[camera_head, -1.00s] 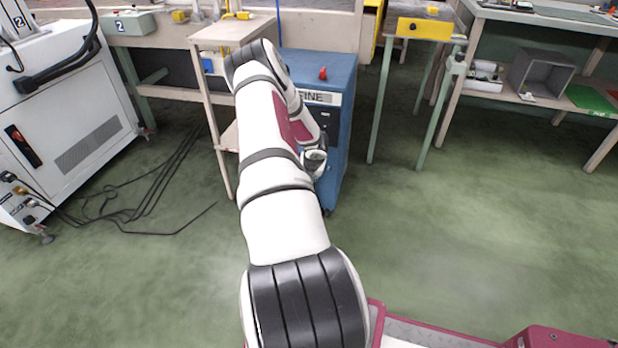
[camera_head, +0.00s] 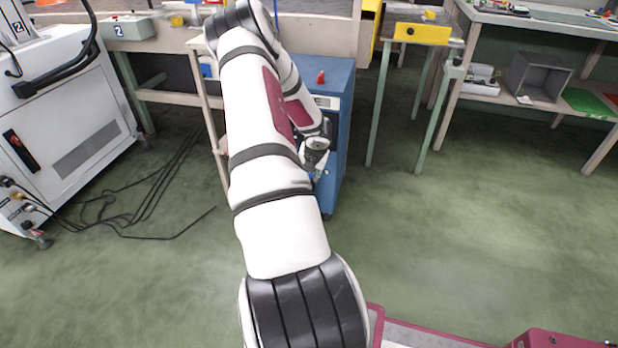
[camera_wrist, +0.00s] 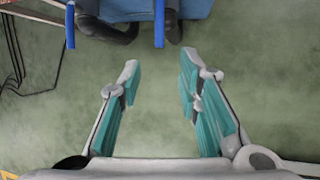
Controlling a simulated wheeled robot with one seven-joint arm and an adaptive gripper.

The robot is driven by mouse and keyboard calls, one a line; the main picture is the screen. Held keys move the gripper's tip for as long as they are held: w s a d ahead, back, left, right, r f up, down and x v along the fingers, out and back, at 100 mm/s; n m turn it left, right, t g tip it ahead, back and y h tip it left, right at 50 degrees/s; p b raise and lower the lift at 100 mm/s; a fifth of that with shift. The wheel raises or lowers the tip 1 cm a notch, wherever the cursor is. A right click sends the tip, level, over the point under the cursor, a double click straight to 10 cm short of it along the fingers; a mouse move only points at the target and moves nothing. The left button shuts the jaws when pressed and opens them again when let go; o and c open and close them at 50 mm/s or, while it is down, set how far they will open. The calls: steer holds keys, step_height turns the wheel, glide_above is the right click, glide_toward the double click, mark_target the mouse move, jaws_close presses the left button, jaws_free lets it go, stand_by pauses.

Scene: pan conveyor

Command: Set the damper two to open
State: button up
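I cannot make out which part is damper two. A number 2 marks a grey-green box (camera_head: 129,28) on the bench at the back left, and another 2 shows on the white machine (camera_head: 75,110) at the left. My gripper (camera_wrist: 160,68) is open and empty in the wrist view, over bare green floor, with its teal-padded fingers wide apart. In the head view my arm stretches toward a blue cabinet (camera_head: 343,125) with a red knob (camera_head: 321,77) on top. My fingers are hidden there.
A wooden stand (camera_head: 211,110) is left of the blue cabinet, partly behind my arm. Black cables (camera_head: 150,195) lie on the floor at the left. A table with a yellow front (camera_head: 422,31) and a shelf bench (camera_head: 520,100) stand to the right. Floor in front is clear.

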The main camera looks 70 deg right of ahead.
steer(key=shift+v, duration=1.55)
